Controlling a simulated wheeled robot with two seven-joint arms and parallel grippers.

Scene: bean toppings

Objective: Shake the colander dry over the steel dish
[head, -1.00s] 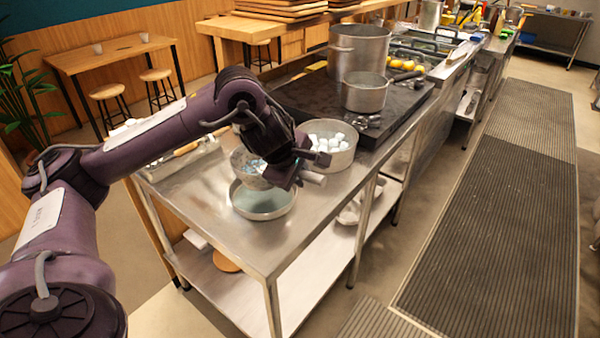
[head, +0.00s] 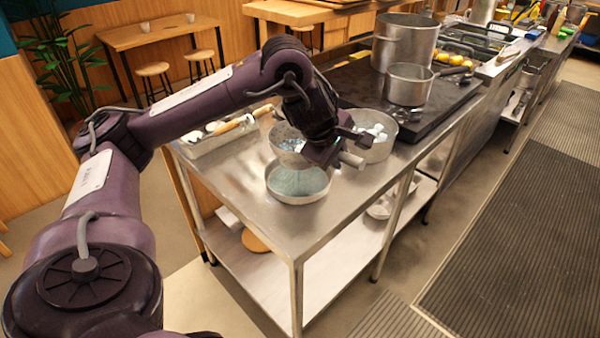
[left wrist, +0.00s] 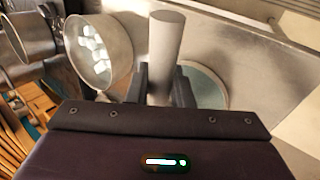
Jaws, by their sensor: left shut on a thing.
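My left gripper (head: 338,148) is shut on the colander's pale round handle (head: 352,160), which stands up between the fingers in the left wrist view (left wrist: 166,45). The colander (head: 284,138), a grey metal bowl with bluish contents, hangs just above the back part of the steel dish (head: 298,200). My gripper covers part of its right side. The dish is round and shallow, with a pale blue-green inside, and sits on the steel table. Part of the dish shows behind the handle in the left wrist view (left wrist: 210,88). My right gripper is out of view.
A steel pan of whitish pieces (head: 376,150) stands close right of my gripper. A smaller pot (head: 410,85) and a tall pot (head: 400,40) stand on the dark cooktop. A tray with utensils (head: 215,138) lies behind left. The table's front corner (head: 295,245) is bare.

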